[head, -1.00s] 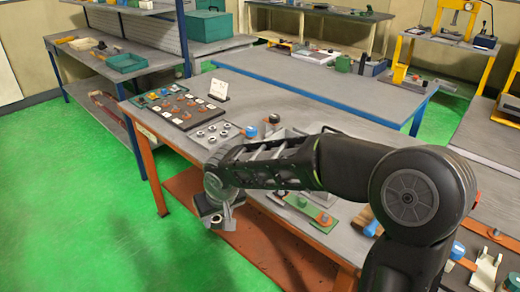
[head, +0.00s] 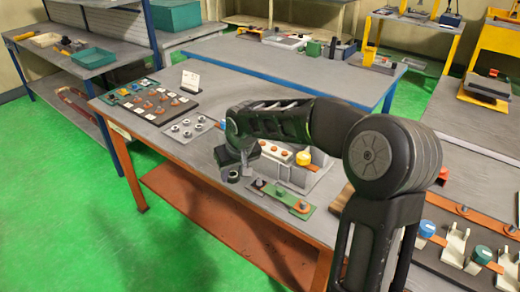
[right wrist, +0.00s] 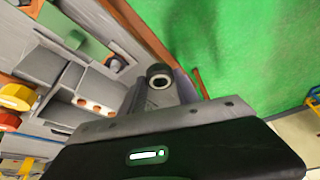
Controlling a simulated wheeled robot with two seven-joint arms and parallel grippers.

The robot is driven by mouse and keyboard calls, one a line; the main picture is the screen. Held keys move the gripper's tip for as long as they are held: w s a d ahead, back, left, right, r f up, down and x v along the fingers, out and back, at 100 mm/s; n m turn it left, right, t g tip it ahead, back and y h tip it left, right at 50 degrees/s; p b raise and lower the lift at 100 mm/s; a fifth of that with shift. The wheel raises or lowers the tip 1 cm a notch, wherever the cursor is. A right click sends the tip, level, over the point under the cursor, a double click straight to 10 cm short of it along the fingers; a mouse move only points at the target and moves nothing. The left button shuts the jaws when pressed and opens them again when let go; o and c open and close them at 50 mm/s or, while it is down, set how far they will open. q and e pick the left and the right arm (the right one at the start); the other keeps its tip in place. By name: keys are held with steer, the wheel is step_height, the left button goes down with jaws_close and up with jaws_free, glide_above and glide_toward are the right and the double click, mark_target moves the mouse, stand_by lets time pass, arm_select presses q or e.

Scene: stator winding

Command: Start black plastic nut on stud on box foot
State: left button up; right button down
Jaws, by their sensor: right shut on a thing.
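My right gripper (head: 236,174) is low over the front edge of the near table, left of the grey box (head: 297,176). In the right wrist view, the gripper (right wrist: 160,86) is shut on a small dark round piece with a pale ring and dark centre, which I take for the black plastic nut (right wrist: 159,77). It is apart from the box, which shows at the left in that view. I cannot make out the stud on the box foot. My left gripper is not in view.
A green strip with studs and an orange end (head: 285,196) lies in front of the box. A board of nuts (head: 187,127) and a dark parts tray (head: 150,101) lie left of my arm. A yellow-topped part (head: 303,157) stands on the box.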

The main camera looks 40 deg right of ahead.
step_height(320, 180, up, 2)
steer(key=p, duration=0.1)
glide_above(259, 180)
steer(key=shift+s+m, duration=0.35)
steer(key=shift+m, duration=0.05)
steer(key=shift+f, duration=0.15)
steer(key=shift+f+b, duration=1.7)
steer(key=shift+f, duration=0.7)
steer(key=shift+f+b, duration=0.65)
steer(key=shift+f, duration=0.15)
steer(key=shift+f+b, duration=0.65)
steer(key=shift+b, duration=0.2)
steer(key=shift+s+a+f, duration=0.1)
steer(key=shift+s+f, duration=0.05)
steer(key=shift+f, duration=0.05)
stand_by(0.3)
